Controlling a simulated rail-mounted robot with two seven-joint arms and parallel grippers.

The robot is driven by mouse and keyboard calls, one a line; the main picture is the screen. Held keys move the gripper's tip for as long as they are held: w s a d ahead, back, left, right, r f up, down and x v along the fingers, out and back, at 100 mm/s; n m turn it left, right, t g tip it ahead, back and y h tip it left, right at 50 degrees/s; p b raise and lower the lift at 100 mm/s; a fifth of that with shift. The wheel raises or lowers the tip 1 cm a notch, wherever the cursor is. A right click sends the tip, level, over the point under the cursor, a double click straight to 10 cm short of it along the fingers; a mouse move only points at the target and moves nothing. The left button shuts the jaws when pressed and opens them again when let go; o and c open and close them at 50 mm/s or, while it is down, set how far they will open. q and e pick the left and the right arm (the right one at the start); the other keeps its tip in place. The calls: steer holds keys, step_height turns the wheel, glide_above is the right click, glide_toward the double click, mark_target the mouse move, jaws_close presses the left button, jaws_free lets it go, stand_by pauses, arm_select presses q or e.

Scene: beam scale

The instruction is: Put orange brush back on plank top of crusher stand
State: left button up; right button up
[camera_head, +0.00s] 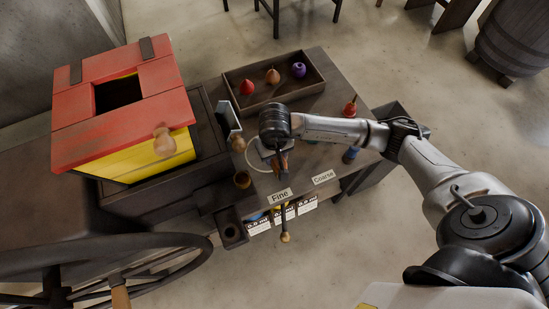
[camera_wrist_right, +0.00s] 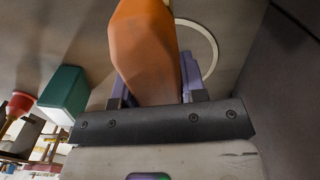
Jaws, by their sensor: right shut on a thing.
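The orange brush (camera_wrist_right: 145,50) fills the upper middle of the right wrist view, between the two fingers of my right gripper (camera_wrist_right: 150,85). In the head view the right gripper (camera_head: 280,158) is above the table's front half, shut on the brush; only a small orange-brown part of the brush shows under the wrist. The crusher (camera_head: 110,100) is a red-topped yellow box at the left. Its dark wooden stand (camera_head: 150,200) is below it, left of my gripper. My left gripper is not in view.
A tray (camera_head: 290,95) with red, orange and purple tops stands at the table's back. Another red top (camera_head: 350,106) is right of it. "Fine" (camera_head: 279,196) and "Coarse" (camera_head: 323,177) labels are at the front. A large dark wheel (camera_head: 100,240) is at lower left. A green block (camera_wrist_right: 65,92) shows in the wrist view.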

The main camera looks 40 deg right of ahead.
step_height(320, 180, down, 3)
steer(key=shift+f, duration=0.2)
steer(key=shift+f, duration=0.15)
steer(key=o, duration=0.9)
